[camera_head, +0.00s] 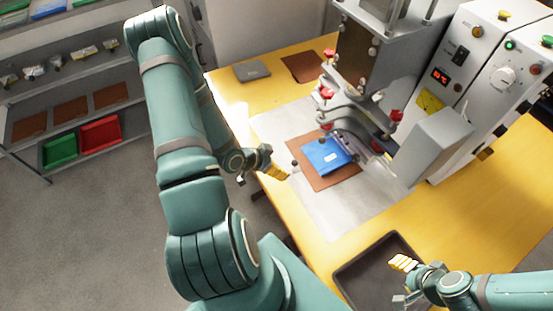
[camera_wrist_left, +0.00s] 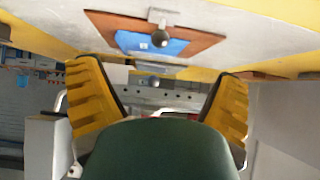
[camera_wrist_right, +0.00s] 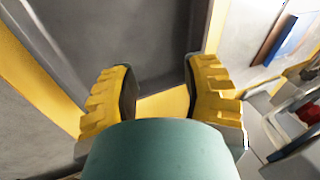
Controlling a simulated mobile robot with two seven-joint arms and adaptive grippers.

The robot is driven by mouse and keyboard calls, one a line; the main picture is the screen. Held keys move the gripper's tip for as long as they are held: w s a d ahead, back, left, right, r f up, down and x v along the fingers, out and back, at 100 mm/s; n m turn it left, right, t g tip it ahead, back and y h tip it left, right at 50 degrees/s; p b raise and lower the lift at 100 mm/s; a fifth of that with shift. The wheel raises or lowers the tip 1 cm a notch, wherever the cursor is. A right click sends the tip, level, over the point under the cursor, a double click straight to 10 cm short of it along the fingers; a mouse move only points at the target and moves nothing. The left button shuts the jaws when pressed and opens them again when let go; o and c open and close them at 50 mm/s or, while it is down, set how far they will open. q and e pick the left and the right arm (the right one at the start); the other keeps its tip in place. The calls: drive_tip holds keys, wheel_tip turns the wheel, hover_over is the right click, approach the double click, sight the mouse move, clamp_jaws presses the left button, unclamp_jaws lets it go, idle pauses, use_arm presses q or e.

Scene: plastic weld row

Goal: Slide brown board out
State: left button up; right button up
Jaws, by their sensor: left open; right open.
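The brown board (camera_head: 312,181) lies on the pale metal plate under the welding press, with a blue piece (camera_head: 325,156) on top of it. The board also shows in the left wrist view (camera_wrist_left: 207,41), with the blue piece (camera_wrist_left: 172,46) on it. My left gripper (camera_head: 277,172) is open and empty, beside the board's left edge and apart from it. Its yellow fingers (camera_wrist_left: 160,97) frame the press area in the left wrist view. My right gripper (camera_head: 403,265) is open and empty above the dark tray (camera_head: 345,274); its fingers also show in the right wrist view (camera_wrist_right: 164,95).
The press (camera_head: 372,58) with red knobs stands behind the board. A grey control box (camera_head: 440,143) is to its right. Another brown board (camera_head: 303,66) and a dark grey item (camera_head: 252,71) lie at the table's back. A shelf (camera_head: 60,105) with boards and bins stands left.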

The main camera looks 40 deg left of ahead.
sight(292, 163)
use_arm(q)
drive_tip(key=b+x, duration=0.4)
drive_tip(key=x, duration=0.3)
drive_tip(key=shift+f, duration=0.25)
use_arm(e)
drive_tip(key=f, duration=0.5)
drive_tip(key=shift+s+a, duration=0.15)
drive_tip(key=shift+s, duration=0.15)
use_arm(q)
drive_tip(key=shift+b+x, duration=1.1)
drive_tip(key=shift+x, duration=0.2)
use_arm(e)
drive_tip(key=shift+s+f, duration=0.35)
drive_tip(key=shift+f, duration=0.5)
use_arm(q)
drive_tip(key=shift+w+r, duration=0.15)
clamp_jaws()
drive_tip(key=shift+s+a, duration=0.1)
drive_tip(key=shift+s, duration=0.15)
drive_tip(key=shift+s+a+n+y, duration=0.15)
drive_tip(key=shift+s+n+y, duration=0.15)
drive_tip(key=shift+s, duration=0.75)
use_arm(e)
drive_tip(key=shift+f, duration=0.1)
use_arm(q)
drive_tip(key=shift+s, duration=0.1)
